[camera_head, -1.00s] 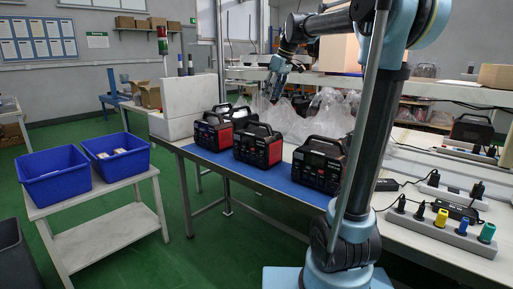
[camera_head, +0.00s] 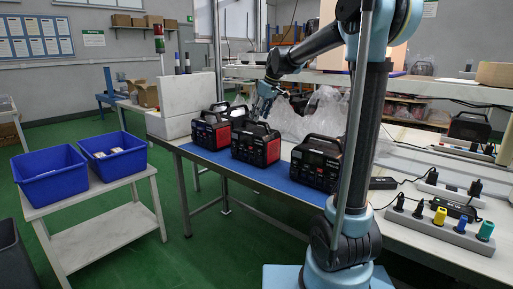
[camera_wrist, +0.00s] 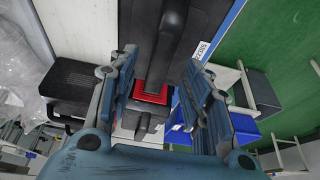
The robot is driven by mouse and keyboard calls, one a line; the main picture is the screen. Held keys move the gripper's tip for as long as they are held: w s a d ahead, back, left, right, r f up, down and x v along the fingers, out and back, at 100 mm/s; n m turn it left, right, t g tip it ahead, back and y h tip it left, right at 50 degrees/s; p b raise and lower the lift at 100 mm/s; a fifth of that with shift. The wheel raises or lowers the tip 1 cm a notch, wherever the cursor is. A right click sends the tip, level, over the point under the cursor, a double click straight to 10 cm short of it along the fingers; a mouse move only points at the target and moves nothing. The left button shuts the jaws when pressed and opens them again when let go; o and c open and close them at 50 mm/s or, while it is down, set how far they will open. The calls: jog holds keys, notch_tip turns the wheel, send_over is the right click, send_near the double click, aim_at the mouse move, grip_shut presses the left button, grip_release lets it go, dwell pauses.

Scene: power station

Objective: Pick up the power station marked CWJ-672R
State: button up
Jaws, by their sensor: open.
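Three black-and-red power stations stand in a row on the blue mat (camera_head: 285,189): a left one (camera_head: 211,132), a middle one (camera_head: 256,150) and a right one (camera_head: 316,168). Their markings are too small to read in the head view. My gripper (camera_head: 262,106) is open and points down, just above and behind the middle one. In the wrist view, a black power station with a raised handle (camera_wrist: 175,28) lies beyond my open fingers (camera_wrist: 160,88). A white label (camera_wrist: 201,50) on its side shows only in part; I cannot read CWJ-672R on it.
Clear plastic bags (camera_head: 325,112) lie behind the row. A white block (camera_head: 188,98) stands at the left end of the bench. Power strips with plugs (camera_head: 440,226) lie at right. Two blue bins (camera_head: 115,157) sit on a side table at left.

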jog(key=shift+a+x, duration=0.2)
jog(key=shift+x, duration=2.4)
jog(key=shift+w, duration=0.2)
jog(key=shift+c, duration=0.2)
grip_shut()
jog(key=shift+r, duration=0.1)
